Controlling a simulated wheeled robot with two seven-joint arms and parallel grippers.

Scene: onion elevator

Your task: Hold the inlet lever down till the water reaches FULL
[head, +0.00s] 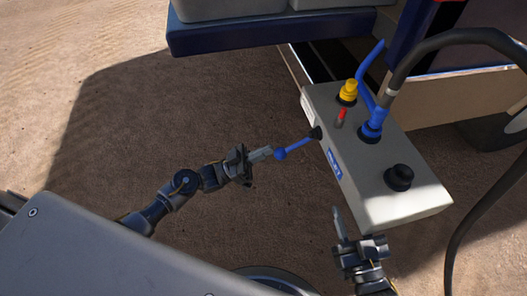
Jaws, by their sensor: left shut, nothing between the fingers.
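A blue lever (299,145) with a round knob at its end sticks out from the left side of a grey box and slopes down to the left. My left gripper (264,153) is shut and empty, with its fingertips right at the knob; I cannot tell if they touch it. My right gripper (340,222) is near the box's front corner, apart from the lever; only one slim finger shows clearly. No water or FULL mark can be made out.
The grey box (375,192) carries a yellow knob (348,90), a small red-tipped part (341,117), a blue fitting (371,125) and a black knob (399,177). A dark hose (462,37) arches on the right. Bare ground lies left.

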